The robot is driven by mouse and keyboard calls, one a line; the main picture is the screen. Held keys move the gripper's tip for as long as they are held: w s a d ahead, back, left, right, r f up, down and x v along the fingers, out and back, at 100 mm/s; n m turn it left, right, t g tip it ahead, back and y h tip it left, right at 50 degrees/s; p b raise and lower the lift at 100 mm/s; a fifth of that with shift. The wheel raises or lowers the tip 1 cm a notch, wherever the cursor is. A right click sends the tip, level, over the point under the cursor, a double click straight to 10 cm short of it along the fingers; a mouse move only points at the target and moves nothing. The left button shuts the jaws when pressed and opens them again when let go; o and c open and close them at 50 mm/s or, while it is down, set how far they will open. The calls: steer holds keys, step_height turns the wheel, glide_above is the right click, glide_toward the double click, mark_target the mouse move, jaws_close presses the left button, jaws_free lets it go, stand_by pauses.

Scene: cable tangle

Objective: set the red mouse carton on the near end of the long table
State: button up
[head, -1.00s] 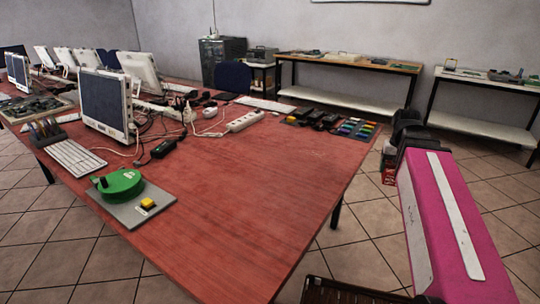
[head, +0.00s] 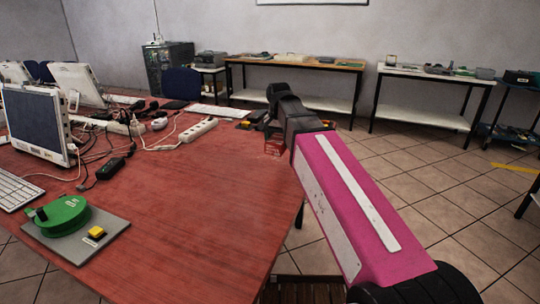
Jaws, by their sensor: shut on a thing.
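My gripper (head: 272,128), at the end of my pink-and-black arm, points downward and is shut on the red mouse carton (head: 274,147). Most of the carton's top is hidden by the gripper. The carton shows at the right edge of the long red table (head: 190,200). I cannot tell whether it touches the tabletop or hangs above it. The near end of the table is bare wood, to the left of my arm.
A grey board with a green reel (head: 62,216) and a yellow block (head: 96,232) lies at the table's near left. A power strip (head: 198,129), cables and monitors (head: 38,122) stand farther back. Benches (head: 290,62) line the wall. Tiled floor is open to the right.

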glide_above(280, 159)
step_height(280, 159, down, 5)
steer(key=shift+a+r, duration=0.15)
steer(key=shift+f, duration=2)
steer(key=shift+f, duration=0.2)
steer(key=o, duration=1)
steer(key=shift+c, duration=0.2)
steer(key=shift+r, duration=0.15)
step_height(280, 159, up, 12)
